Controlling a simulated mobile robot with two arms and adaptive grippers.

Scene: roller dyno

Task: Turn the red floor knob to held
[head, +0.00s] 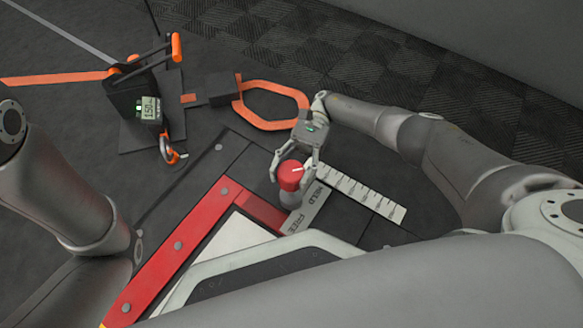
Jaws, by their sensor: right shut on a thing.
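The red floor knob (291,175) stands on a grey base at the corner of the red frame. A white pointer line on its top points to the right, roughly toward the HELD end of the label plate (304,217), which reads HELD and FREE. My right gripper (290,172) is shut on the knob, with its fingers on either side of it. My left arm (62,195) is at the left edge; its gripper is out of view.
A white graduated scale (362,193) lies right of the knob. A black box with an orange-handled lever (133,88) and a small display (149,108) stands at the upper left. An orange strap loop (270,125) lies behind the knob. The red frame (170,254) runs along the floor.

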